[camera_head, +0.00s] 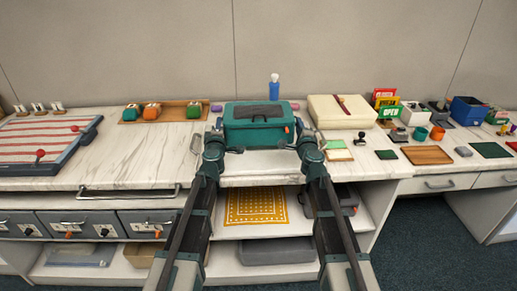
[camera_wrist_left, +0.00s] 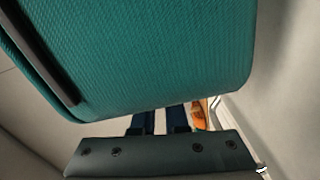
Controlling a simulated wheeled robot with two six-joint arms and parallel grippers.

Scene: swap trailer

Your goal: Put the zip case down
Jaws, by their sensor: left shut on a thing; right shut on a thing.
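The teal zip case (camera_head: 256,136) with a dark panel on top sits level between my two arms at the counter's middle. My left gripper (camera_head: 222,140) is at its left side and my right gripper (camera_head: 298,137) at its right side, both shut on it. I cannot tell whether its underside touches the counter. In the left wrist view the ribbed teal case (camera_wrist_left: 150,55) fills the top, close against my left gripper (camera_wrist_left: 160,120); the fingertips are hidden behind it.
The pale marble counter (camera_head: 125,165) has clear room left of the case. A cream box (camera_head: 325,113) stands to its right and a blue bottle (camera_head: 274,88) behind it. A wooden tray with small coloured items (camera_head: 175,109) lies back left. A yellow patterned mat (camera_head: 255,206) lies on the shelf below.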

